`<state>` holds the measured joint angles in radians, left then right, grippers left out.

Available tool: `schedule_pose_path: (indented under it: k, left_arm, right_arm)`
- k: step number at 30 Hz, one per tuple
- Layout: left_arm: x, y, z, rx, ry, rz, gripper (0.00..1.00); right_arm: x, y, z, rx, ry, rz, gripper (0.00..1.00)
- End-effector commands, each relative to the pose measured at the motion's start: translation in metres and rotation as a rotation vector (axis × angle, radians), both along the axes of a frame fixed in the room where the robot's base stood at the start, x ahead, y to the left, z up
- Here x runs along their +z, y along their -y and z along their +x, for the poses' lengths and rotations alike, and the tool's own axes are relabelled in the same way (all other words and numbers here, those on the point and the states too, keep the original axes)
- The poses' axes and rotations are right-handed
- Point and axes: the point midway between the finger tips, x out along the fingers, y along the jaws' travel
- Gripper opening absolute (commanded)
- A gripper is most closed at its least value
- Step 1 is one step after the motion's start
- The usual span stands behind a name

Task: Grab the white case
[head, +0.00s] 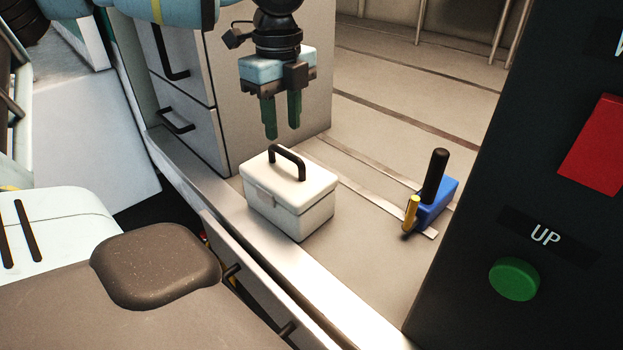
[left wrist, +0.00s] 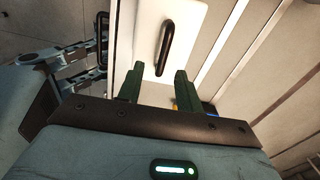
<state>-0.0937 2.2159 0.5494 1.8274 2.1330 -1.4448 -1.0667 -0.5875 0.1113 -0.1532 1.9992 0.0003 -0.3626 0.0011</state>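The white case (head: 290,199) stands upright on the pale slatted floor, with a black handle (head: 287,160) on its lid. My left gripper (head: 283,132) hangs above the case, fingers pointing down, just over the handle and apart from it. Its two green fingers are apart with nothing between them. In the left wrist view the case (left wrist: 188,22) lies beyond the fingertips (left wrist: 158,75), and its handle (left wrist: 165,48) shows between and ahead of them. My right gripper is not in view.
A blue block with a black upright handle (head: 435,175) and a yellow piece stands right of the case. A grey drawer cabinet (head: 240,90) is behind left. A dark panel with a green UP button (head: 514,279) and a red part (head: 597,145) fills the right. A metal ledge edge runs in front.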

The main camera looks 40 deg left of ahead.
Motion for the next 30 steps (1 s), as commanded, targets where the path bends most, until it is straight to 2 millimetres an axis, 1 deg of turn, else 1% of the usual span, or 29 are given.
schedule_pose_path:
  k: [5,11,13,19,27,30]
  left_arm:
    - [-0.001,0.001,0.000,-0.002,-0.001,0.000,0.36]
    - [-0.019,0.000,0.000,-0.002,-0.002,0.000,0.36]
    - [-0.024,0.000,0.001,-0.001,-0.001,0.000,0.36]
    - [-0.030,0.000,0.002,0.000,-0.001,0.000,0.36]
    - [-0.065,-0.002,0.008,0.000,-0.001,0.000,0.36]
    - [-0.074,-0.002,0.008,-0.001,0.000,0.001,0.36]
  right_arm:
    - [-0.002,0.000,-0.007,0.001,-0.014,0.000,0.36]
    - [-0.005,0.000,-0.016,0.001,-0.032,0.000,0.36]
    - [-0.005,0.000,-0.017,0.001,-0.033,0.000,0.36]
    - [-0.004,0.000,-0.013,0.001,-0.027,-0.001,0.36]
    - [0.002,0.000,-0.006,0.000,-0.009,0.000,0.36]
    - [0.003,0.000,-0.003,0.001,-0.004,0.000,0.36]
